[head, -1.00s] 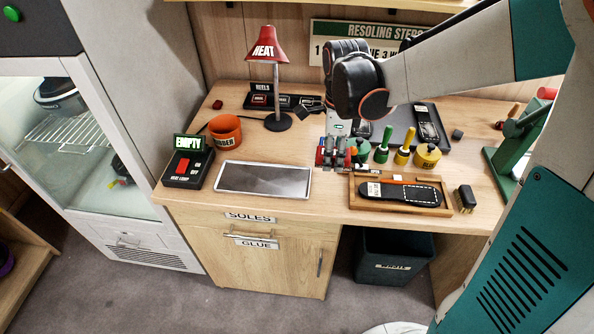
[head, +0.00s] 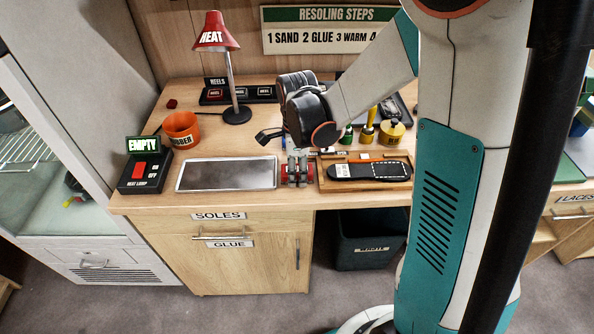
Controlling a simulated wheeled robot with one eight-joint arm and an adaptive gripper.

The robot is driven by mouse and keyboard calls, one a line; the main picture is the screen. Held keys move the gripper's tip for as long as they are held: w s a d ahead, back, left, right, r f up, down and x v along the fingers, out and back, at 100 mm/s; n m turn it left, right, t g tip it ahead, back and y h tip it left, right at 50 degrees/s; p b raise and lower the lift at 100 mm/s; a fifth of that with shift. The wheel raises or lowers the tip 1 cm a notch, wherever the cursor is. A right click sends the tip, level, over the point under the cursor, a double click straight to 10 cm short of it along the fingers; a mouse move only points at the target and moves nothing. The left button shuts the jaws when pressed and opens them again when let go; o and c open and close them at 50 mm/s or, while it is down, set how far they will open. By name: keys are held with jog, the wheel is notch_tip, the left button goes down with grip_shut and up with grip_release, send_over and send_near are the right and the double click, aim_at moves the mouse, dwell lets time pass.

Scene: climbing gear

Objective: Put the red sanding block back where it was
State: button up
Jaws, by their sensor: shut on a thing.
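The red sanding block (head: 311,172) is in my gripper (head: 297,177), with red showing on both sides of the grey fingers. The fingers are shut on it and hide its middle. My gripper points down near the front edge of the workbench (head: 235,202), between the dark metal-rimmed plate and the wooden tray. I cannot tell whether the block touches the bench top.
A dark plate (head: 228,174) lies left, and a wooden tray (head: 327,185) with a black sole (head: 368,170) lies right. An orange tub (head: 182,128), red lamp (head: 215,38), heat-lamp switch box (head: 144,172) and small red piece (head: 171,104) stand farther left. Glue pots (head: 391,133) stand behind the tray.

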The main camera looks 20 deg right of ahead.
aim_at(297, 169)
jog(key=shift+f, duration=0.1)
jog(key=o, duration=1.2)
notch_tip(297, 169, up, 12)
jog(key=p, duration=0.4)
jog(key=s+r+n+t, duration=0.3)
jog(key=s+n, duration=0.4)
jog(key=n, duration=0.3)
jog(key=s+r+n+t, duration=0.4)
jog(key=s+r+n, duration=0.2)
jog(key=n, duration=0.5)
jog(key=shift+s+r+n, duration=0.3)
jog(key=shift+s, duration=0.7)
